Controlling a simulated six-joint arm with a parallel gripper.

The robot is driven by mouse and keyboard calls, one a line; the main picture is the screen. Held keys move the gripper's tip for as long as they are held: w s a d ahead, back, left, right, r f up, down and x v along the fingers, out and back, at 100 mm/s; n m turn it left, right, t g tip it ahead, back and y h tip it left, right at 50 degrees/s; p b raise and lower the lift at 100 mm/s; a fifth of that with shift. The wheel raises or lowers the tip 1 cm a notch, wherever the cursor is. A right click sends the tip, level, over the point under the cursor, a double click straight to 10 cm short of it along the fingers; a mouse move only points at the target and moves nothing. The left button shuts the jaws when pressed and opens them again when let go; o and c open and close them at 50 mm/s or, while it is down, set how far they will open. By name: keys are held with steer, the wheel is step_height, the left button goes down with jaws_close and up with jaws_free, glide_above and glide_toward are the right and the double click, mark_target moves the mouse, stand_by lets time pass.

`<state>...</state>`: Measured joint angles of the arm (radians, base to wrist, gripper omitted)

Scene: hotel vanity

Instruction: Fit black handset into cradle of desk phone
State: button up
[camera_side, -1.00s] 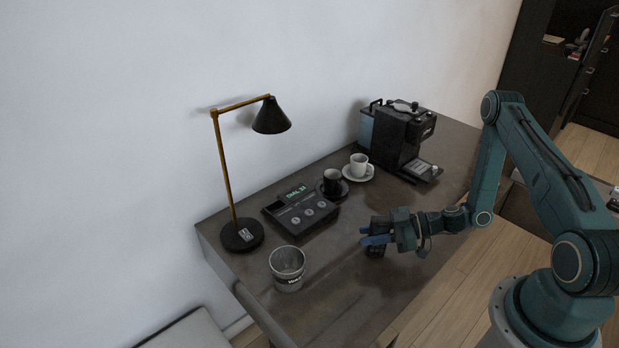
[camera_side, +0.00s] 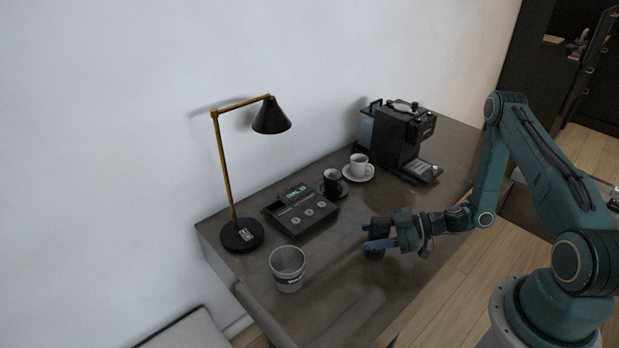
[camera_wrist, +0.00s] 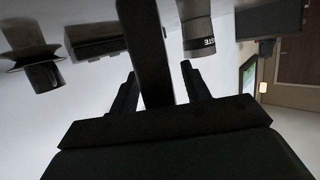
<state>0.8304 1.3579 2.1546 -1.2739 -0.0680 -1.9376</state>
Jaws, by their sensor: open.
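The desk phone (camera_side: 308,215) is a dark flat box with round buttons and a lit green display. It lies on the desk between the lamp and the cups and also shows in the wrist view (camera_wrist: 92,47). The black handset (camera_side: 377,230) is near the desk's front right, apart from the phone. It shows as a long dark bar in the wrist view (camera_wrist: 147,45). My gripper (camera_side: 376,243) is open, with its fingers on either side of the handset. In the wrist view, a gap shows beside the handset toward the right finger. The handset's lower part is partly hidden by the fingers.
A grey bin (camera_side: 287,270) stands in front of the phone. The lamp base (camera_side: 240,236) is left of it. A black cup (camera_side: 332,182), a white cup (camera_side: 359,165) and a coffee machine (camera_side: 396,138) stand behind. Bare desk lies between handset and phone.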

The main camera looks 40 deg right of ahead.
steer(key=shift+v, duration=3.4)
